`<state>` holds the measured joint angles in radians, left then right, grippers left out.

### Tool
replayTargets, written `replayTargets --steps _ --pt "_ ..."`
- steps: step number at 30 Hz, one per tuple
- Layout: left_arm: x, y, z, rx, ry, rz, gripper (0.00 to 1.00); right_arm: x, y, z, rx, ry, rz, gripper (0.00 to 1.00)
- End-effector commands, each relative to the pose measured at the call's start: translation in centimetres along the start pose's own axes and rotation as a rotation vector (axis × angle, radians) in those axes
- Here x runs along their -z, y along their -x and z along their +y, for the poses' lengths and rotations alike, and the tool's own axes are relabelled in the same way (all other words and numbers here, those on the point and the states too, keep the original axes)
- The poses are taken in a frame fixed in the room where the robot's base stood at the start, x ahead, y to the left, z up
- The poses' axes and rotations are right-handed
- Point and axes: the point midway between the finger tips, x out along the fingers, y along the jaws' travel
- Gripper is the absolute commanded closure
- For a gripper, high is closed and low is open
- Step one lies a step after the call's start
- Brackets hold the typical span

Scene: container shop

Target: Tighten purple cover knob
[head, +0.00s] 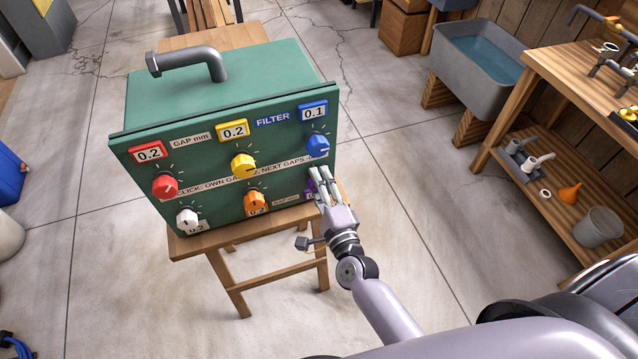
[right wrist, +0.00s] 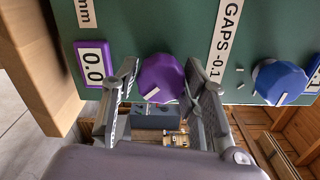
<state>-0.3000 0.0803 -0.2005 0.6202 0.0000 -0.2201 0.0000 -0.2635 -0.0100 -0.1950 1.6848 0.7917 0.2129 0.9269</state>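The purple knob (right wrist: 162,78) is on the lower right of the green box's front panel, with a white mark on its face. In the head view only a bit of purple shows behind my right gripper (head: 320,182). In the right wrist view the two fingers of my right gripper (right wrist: 162,85) lie on either side of the purple knob and appear to touch its sides. The purple-framed label (right wrist: 94,64) beside it reads 0.0. My left gripper is not in view.
The green box (head: 230,85) stands on a wooden stool (head: 200,245). The blue knob (head: 317,145) is just above my right gripper, and the orange knob (head: 256,201) is to its left. Red, yellow and white knobs are farther left. A grey sink (head: 465,90) and a workbench stand at right.

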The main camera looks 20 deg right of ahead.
Motion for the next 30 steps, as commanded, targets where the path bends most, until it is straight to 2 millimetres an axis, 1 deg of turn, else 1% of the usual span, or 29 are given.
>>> replayTargets --steps 1,6,14,17,20,30 --pt "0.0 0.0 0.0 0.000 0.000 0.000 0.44 0.0 0.0 0.0 0.000 0.000 0.000 0.54" --pt "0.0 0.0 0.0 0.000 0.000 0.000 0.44 0.0 0.0 0.0 0.001 0.000 0.000 0.44" --pt "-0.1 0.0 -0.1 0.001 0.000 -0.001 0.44 0.0 0.0 -0.1 0.001 0.000 0.000 0.44" --pt "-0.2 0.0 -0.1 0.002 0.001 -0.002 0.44 0.0 0.5 0.0 0.000 0.001 0.000 0.44" --pt "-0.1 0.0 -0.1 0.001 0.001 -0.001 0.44 0.0 1.8 0.1 -0.001 0.002 0.000 0.44" --pt "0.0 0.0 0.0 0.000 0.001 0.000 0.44 0.0 8.9 0.1 -0.002 0.002 -0.001 0.44"
